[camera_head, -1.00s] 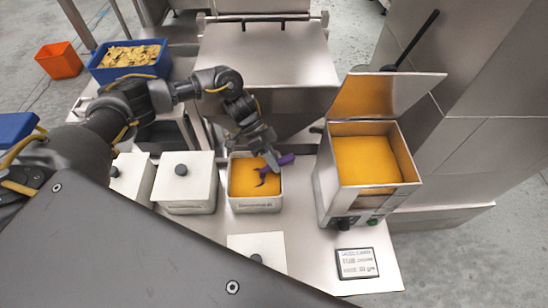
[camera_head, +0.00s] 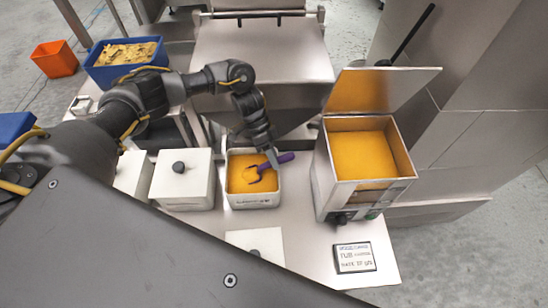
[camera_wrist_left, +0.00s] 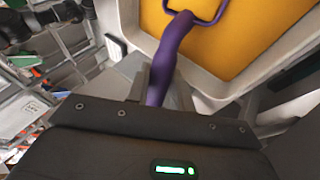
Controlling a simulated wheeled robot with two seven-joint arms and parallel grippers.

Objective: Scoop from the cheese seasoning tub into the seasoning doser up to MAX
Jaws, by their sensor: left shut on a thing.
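The cheese seasoning tub (camera_head: 252,201) is a white open tub of orange powder in the middle of the steel table. My left gripper (camera_head: 270,156) is shut on the handle of a purple scoop (camera_head: 283,159) above the tub's right back side. The scoop's head lies over or in the orange powder; how deep I cannot tell. The scoop (camera_wrist_left: 170,55) also shows in the left wrist view, over the orange powder. The seasoning doser (camera_head: 325,190) is a steel box to the right, its lid open, with orange powder inside. My right gripper is out of view.
Lidded white tubs (camera_head: 183,191) stand left of the open tub, and another (camera_head: 258,241) stands in front. A small sign (camera_head: 354,257) lies in front of the doser. A blue crate (camera_head: 127,75) and orange bin (camera_head: 55,60) are at the back left.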

